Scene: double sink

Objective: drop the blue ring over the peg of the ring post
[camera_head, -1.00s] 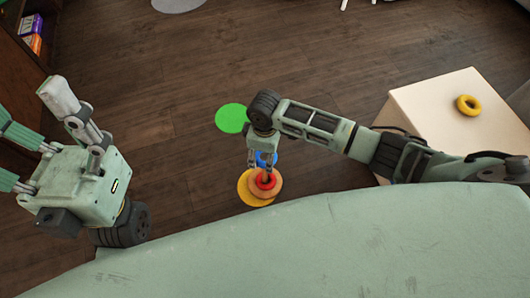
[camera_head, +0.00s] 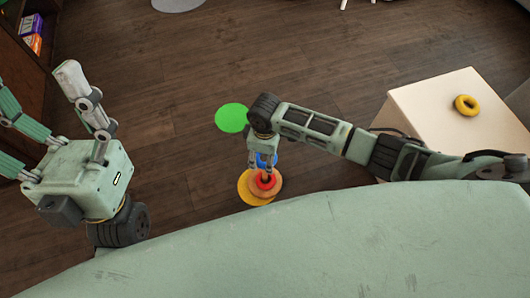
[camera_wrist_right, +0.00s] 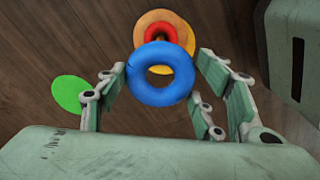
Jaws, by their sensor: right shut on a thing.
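The ring post (camera_head: 247,190) stands at the centre of the head view, a yellow base with an orange ring and a red ring stacked on it; its peg is hard to make out. My right gripper (camera_head: 262,160) is above it, shut on the blue ring (camera_head: 266,160). In the right wrist view the blue ring (camera_wrist_right: 160,97) is between the fingers, nearer the camera than the post (camera_wrist_right: 185,35). It overlaps the near edge of the red ring (camera_wrist_right: 149,33) and is off-centre from it. My left gripper (camera_head: 45,115) is empty at the left, its fingers spread.
A flat green disc (camera_head: 231,118) lies beyond the post. A pale box (camera_head: 420,110) at the right bears a yellow ring (camera_head: 467,112). A dark shelf (camera_head: 20,60) with boxes is at the far left. The wooden floor between is clear.

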